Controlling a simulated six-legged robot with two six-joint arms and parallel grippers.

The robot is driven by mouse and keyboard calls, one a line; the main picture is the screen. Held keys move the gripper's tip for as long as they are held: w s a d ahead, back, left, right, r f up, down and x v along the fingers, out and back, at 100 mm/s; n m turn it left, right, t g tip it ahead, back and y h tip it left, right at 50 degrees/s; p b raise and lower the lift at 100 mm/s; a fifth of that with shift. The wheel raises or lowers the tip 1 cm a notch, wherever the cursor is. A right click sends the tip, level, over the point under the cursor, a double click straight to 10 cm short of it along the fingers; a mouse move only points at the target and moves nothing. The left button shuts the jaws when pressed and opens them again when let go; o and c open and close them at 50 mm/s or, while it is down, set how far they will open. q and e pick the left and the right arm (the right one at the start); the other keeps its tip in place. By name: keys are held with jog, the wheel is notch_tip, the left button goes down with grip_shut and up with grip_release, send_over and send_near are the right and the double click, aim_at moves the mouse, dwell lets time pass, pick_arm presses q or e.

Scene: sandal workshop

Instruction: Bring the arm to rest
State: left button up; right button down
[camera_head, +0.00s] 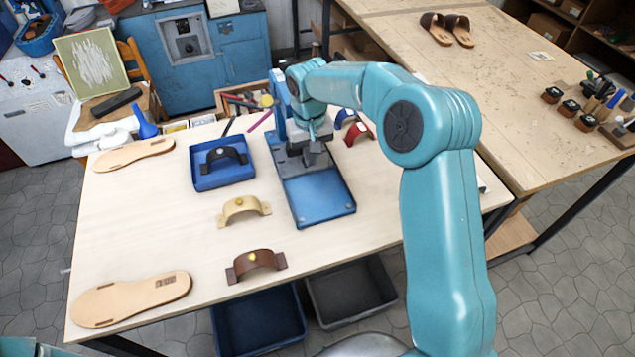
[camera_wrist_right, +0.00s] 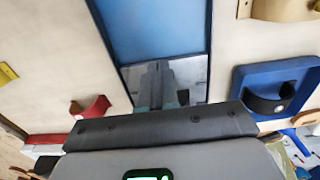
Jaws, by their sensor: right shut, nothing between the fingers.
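My teal right arm reaches in from the lower right over the table. Its gripper (camera_head: 313,152) is shut and empty, above the rear of a blue press or stand (camera_head: 320,197) on the table. In the right wrist view the closed fingers (camera_wrist_right: 157,88) point at the grey metal plate at the end of the blue base (camera_wrist_right: 160,30). I cannot tell whether they touch it. My left gripper is not in view.
The pale table (camera_head: 150,220) holds two insoles (camera_head: 132,298), a blue tray (camera_head: 207,180) with a black strap (camera_head: 222,157), a tan strap (camera_head: 243,208), a brown strap (camera_head: 256,262) and a red strap (camera_head: 359,132). Finished sandals (camera_head: 447,28) lie on the right bench.

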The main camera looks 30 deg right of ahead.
notch_tip(320, 180, up, 2)
jog(key=shift+s+r+p, duration=0.15)
jog(key=shift+r+p, duration=0.1)
jog(key=shift+p, duration=0.3)
